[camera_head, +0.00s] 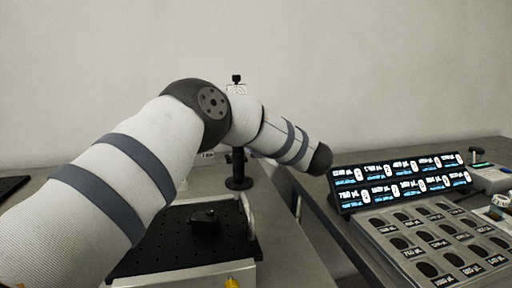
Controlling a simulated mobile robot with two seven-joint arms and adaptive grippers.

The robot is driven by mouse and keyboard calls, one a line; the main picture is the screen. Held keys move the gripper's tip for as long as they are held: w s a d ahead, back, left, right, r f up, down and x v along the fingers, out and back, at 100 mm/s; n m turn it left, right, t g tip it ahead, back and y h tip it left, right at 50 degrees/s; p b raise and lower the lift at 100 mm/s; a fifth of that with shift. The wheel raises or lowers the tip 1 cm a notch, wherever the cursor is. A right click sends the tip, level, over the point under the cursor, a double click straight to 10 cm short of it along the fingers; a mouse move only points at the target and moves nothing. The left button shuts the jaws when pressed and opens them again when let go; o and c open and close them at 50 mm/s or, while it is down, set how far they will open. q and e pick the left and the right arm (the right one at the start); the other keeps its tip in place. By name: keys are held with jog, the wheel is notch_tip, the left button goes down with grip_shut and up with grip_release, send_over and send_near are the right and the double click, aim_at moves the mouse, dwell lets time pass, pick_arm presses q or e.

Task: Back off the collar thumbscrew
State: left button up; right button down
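A black post (238,165) on a round base stands at the back of the bench, behind my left arm. Its middle is hidden by the arm. A small black knob (236,79) with a pale marked piece (236,89) below it shows above the arm, in line with the post. I cannot tell for certain which part is the collar thumbscrew. My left arm reaches across from the lower left to the right. Its dark far end shows at the right, but no gripper fingers are visible. My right gripper is not in view.
A black perforated board (180,250) with a small black block (205,218) and a metal handle (248,215) lies in front. A lit label rack (400,182), a grey tray with round holes (385,222) and a small device (488,178) stand on the right bench. A gap separates the benches.

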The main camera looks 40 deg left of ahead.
pick_arm(q)
notch_tip(320, 180, up, 8)
jog(key=shift+r, duration=0.15)
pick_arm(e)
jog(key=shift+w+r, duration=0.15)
pick_arm(q)
jog(key=f+p+v, duration=0.1)
jog(key=v, duration=1.3)
jog(key=shift+f, duration=0.5)
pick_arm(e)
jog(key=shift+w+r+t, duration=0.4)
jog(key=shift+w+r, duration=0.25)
pick_arm(q)
jog(key=shift+s, duration=0.1)
